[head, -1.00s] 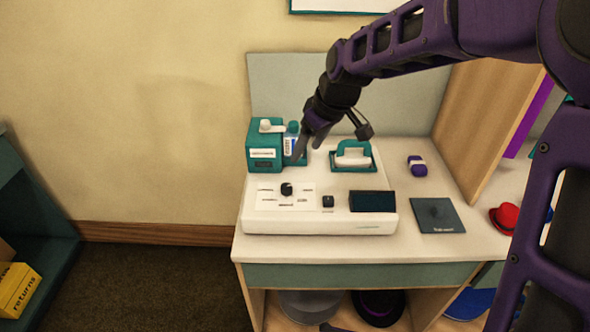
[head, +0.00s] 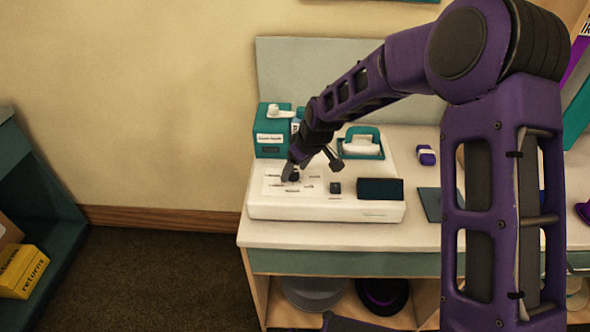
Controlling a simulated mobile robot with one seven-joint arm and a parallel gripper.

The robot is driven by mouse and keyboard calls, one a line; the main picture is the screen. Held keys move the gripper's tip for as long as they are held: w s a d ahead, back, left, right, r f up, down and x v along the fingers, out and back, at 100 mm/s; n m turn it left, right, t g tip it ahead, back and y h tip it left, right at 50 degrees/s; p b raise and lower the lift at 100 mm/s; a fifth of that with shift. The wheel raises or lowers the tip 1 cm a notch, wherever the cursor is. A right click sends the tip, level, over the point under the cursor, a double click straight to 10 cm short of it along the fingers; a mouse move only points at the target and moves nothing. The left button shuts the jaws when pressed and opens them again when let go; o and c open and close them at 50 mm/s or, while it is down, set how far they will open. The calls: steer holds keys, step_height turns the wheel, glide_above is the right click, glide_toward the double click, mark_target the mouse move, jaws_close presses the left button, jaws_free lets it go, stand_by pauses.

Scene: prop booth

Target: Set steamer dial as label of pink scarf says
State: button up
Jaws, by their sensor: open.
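The steamer (head: 327,209) is a white flat unit on the counter with a dark display (head: 380,189) at its right. Its black dial (head: 294,177) sits on a white label panel with small markings too small to read. My gripper (head: 296,172) is open at the dial, with its fingers close around or beside it; contact cannot be told. The fingers partly cover the dial, so its pointer setting is hidden. No pink scarf or scarf label is visible.
A small black knob (head: 335,187) is right of the dial. A teal box (head: 270,135) and a teal-based iron-like handle (head: 362,146) stand behind. A purple roll (head: 426,156) and a dark pad (head: 430,203) lie right, the pad partly behind my arm.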

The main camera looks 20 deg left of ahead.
steer(key=shift+a+f, duration=0.1)
steer(key=shift+f, duration=0.1)
jaws_close()
stand_by(0.3)
